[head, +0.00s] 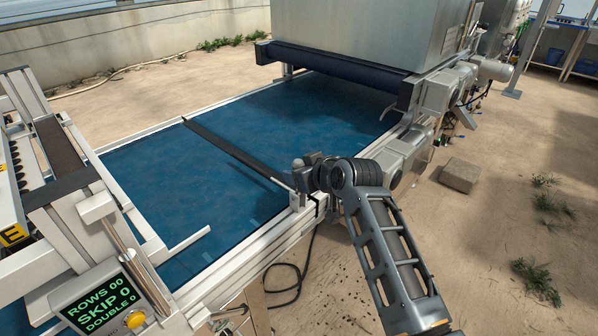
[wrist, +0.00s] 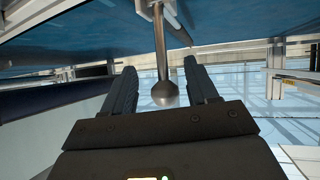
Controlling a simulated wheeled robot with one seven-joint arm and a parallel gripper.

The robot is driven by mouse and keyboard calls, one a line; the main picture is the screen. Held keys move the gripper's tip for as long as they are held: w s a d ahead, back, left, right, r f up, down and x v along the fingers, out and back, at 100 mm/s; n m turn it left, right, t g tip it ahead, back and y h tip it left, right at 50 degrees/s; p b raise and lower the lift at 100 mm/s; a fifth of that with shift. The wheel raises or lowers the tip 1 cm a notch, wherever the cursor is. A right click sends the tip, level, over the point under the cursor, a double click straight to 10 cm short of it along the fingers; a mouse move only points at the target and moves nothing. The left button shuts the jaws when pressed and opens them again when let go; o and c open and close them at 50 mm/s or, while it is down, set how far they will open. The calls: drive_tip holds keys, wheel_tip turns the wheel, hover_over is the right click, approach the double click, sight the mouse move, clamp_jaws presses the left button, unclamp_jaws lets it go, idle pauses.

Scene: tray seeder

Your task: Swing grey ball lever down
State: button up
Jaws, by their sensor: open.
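In the wrist view the lever is a slim metal rod with a grey ball (wrist: 165,94) at its end. The rod runs from the blue belt side at the top of the picture down to the ball. My gripper (wrist: 160,66) is open, with one dark finger on each side of the rod and ball. Gaps show on both sides, and neither finger visibly touches the lever. In the head view my gripper (head: 311,174) is at the near rail of the belt, by the end of the dark crossbar.
A blue belt (head: 250,125) with pale rails lies beyond my arm, crossed by a dark bar (head: 235,150). A large metal housing (head: 355,30) stands at the back. A display (head: 105,297) reads ROWS 00, SKIP 0, DOUBLE 0. A block (head: 459,175) lies on the open sandy floor at right.

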drive_tip(key=v, duration=0.6)
drive_tip(key=shift+s, duration=0.2)
drive_tip(key=s+d+f+m+t+h, duration=0.1)
drive_tip(key=s+d+f+m, duration=0.1)
drive_tip(key=s+d+f, duration=0.5)
drive_tip(key=s+d+f+m+t+h, duration=0.1)
drive_tip(key=s+d+f+m, duration=0.15)
drive_tip(key=s, duration=0.85)
drive_tip(key=s+d+f+m+t+h, duration=0.1)
drive_tip(key=s+d+f, duration=0.35)
drive_tip(key=s, duration=0.45)
drive_tip(key=s+d+r+m+t+h, duration=0.1)
drive_tip(key=s+d+r, duration=0.15)
drive_tip(key=s, duration=0.55)
drive_tip(key=s+d+r+m+h, duration=0.1)
drive_tip(key=s+d+h, duration=0.15)
drive_tip(key=s, duration=0.45)
drive_tip(key=s+d+r+t, duration=0.1)
drive_tip(key=s+d+r, duration=0.2)
drive_tip(key=s+r, duration=0.8)
drive_tip(key=shift+s+d, duration=0.25)
drive_tip(key=shift+s, duration=0.4)
